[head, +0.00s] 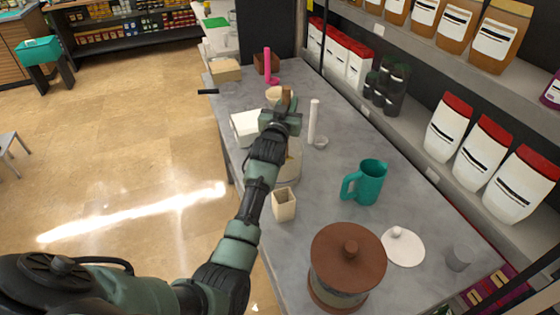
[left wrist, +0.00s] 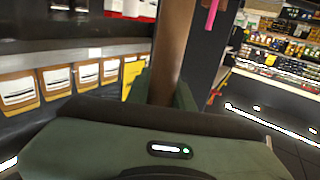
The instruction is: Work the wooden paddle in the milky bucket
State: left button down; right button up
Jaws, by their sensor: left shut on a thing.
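My left gripper (head: 284,112) is shut on the wooden paddle (head: 287,96), above the grey counter. The paddle's brown shaft rises between the fingers and fills the middle of the left wrist view (left wrist: 172,48). The milky bucket (head: 293,168) is a pale round vessel below the gripper, mostly hidden behind my left forearm and wrist. The paddle's lower end is hidden, so I cannot tell how deep it sits in the bucket. My right gripper is not in view.
A teal pitcher (head: 370,183), a brown-lidded jar (head: 348,255), a white lid (head: 403,247) and a small cream box (head: 284,204) stand nearer on the counter. A white cylinder (head: 313,122) stands right of the gripper. A white box (head: 246,127) is to its left.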

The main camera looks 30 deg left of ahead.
aim_at(285, 87)
pick_arm(q)
jog(key=shift+s+a+r+p, duration=0.1)
jog(key=shift+r+p, duration=0.6)
jog(key=shift+r, duration=0.15)
jog(key=shift+s+a+r+p, duration=0.1)
jog(key=shift+s+r+p, duration=0.05)
jog(key=shift+r+p, duration=0.7)
jog(key=shift+s+a+r+p, duration=0.1)
jog(key=shift+r+p, duration=0.5)
jog(key=shift+r, duration=0.3)
jog(key=shift+s+a+r+p, duration=0.1)
jog(key=shift+r+p, duration=0.15)
jog(key=shift+r, duration=0.55)
jog(key=shift+s+a+r+p, duration=0.15)
jog(key=shift+r+p, duration=0.1)
jog(key=shift+r, duration=0.5)
jog(key=shift+s+a+r+p, duration=0.1)
jog(key=shift+r+p, duration=0.15)
jog(key=shift+r, duration=0.55)
